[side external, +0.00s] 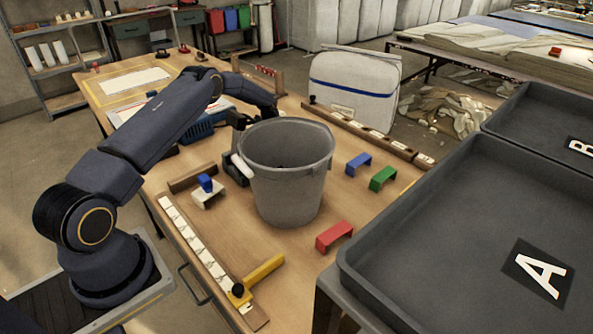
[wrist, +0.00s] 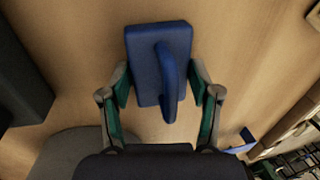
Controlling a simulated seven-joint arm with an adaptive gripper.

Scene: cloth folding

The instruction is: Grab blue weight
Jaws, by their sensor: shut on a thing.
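The blue weight (wrist: 145,52) is a blue block with a raised loop handle, seen at the upper middle of the wrist view. My gripper (wrist: 160,82) has its teal-padded fingers on either side of it and is shut on it. In the side view my gripper (side external: 243,121) is at the far rim of the grey bucket (side external: 284,190), which hides the fingertips. I cannot make out the weight in that view, so its height above the table is unclear.
Blue (side external: 358,164), green (side external: 382,178) and red (side external: 334,236) brackets stand right of the bucket. A white cooler (side external: 354,90) stands behind. A block with a blue knob (side external: 207,184) lies left. Grey tray A (side external: 455,230) fills the right. A yellow-handled tool (side external: 258,278) lies in front.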

